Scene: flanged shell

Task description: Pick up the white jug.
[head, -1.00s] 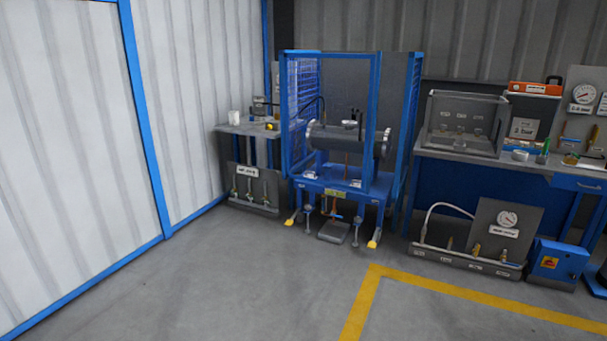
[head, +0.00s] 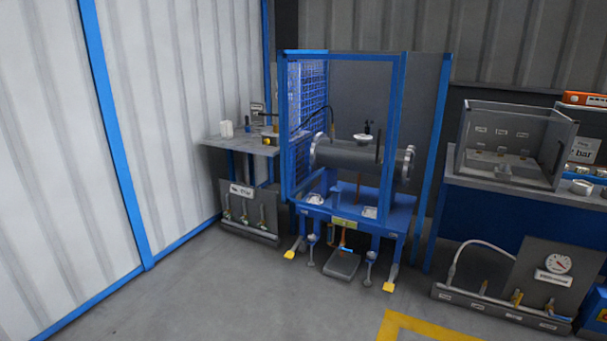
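A small white vessel (head: 227,129), likely the white jug, stands upright near the left end of a grey side table (head: 224,143) at the back left. It is too small to make out a handle or spout. Neither of my grippers shows in the head view, so I cannot see their state.
A blue-framed mesh cage (head: 306,100) with a grey flanged cylinder (head: 352,154) stands right of the side table. A valve panel (head: 242,206) is on the floor before the table. A workbench with a clear box (head: 512,142) is at right. Open grey floor (head: 230,295) lies in front.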

